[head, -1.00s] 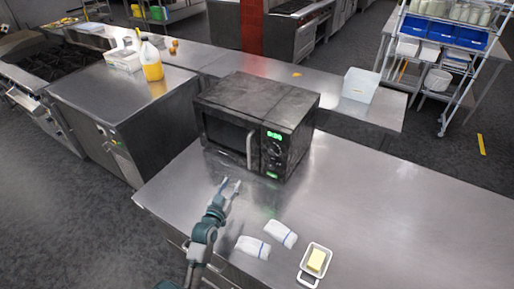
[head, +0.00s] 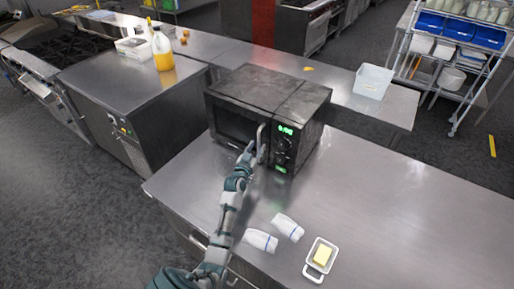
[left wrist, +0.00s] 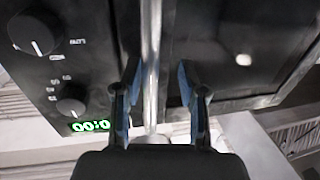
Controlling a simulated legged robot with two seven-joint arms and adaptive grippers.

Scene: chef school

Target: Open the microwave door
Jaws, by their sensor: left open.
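The black microwave (head: 262,92) stands on the steel counter with its door (head: 231,122) shut. Its upright silver handle (head: 261,140) is at the door's right edge, beside the control panel (head: 285,140) with its green display. My left gripper (head: 249,154) is at the lower part of the handle. In the left wrist view the open fingers (left wrist: 159,75) stand on both sides of the handle (left wrist: 150,45), which is nearer the left finger. The dark door (left wrist: 235,50) and the knobs also show there. My right gripper is out of view.
Two folded white cloths (head: 261,241) and a white dish (head: 311,267) with butter (head: 322,255) lie at the counter's front. The counter right of the microwave is clear.

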